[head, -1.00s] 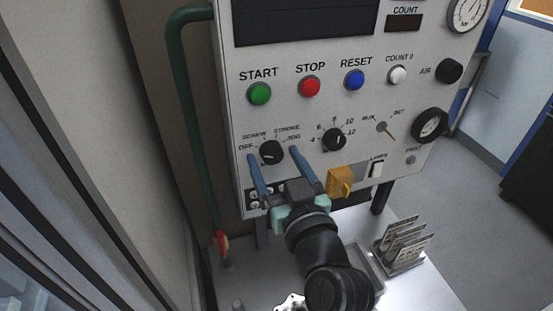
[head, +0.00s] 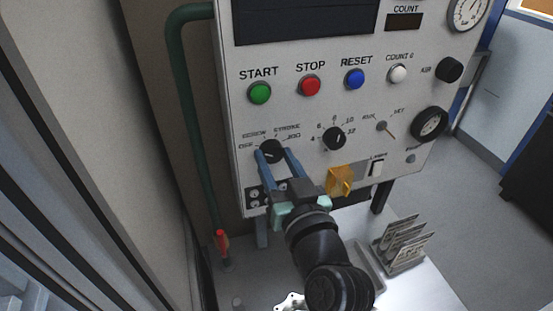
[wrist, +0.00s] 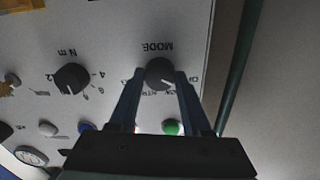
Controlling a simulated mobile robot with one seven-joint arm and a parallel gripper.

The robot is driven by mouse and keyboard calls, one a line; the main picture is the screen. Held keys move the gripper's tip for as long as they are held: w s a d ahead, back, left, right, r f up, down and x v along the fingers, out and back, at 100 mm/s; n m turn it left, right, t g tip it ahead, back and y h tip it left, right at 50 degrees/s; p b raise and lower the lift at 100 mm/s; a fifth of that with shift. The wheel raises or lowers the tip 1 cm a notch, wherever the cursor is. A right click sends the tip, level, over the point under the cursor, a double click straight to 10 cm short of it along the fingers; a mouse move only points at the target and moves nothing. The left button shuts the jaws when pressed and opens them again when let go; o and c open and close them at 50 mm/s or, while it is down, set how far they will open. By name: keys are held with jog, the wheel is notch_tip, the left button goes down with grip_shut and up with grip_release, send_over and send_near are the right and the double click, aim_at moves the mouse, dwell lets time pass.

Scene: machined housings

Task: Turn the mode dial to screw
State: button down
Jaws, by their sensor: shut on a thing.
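The mode dial (head: 271,149) is a round black knob at the lower left of the grey control panel. OFF, SCREW, STROKE and JOG labels curve around its top. My gripper (head: 273,154) has its two blue fingers closed on the dial, one at each side. The wrist view shows the panel upside down, with the dial (wrist: 158,72) between my fingertips. Its white mark shows on the OFF and SCREW side, but I cannot tell exactly which label it points to.
Green START (head: 260,93), red STOP (head: 311,86) and blue RESET (head: 354,79) buttons sit above the dial. A numbered knob (head: 334,139) is close on the right, with a yellow part (head: 340,181) below it. A green pipe (head: 184,120) runs down the left.

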jog(key=m, duration=0.4)
jog(key=shift+p, duration=0.35)
jog(key=shift+m+p, duration=0.4)
jog(key=shift+m, duration=1.1)
jog(key=shift+c, duration=1.8)
grip_release()
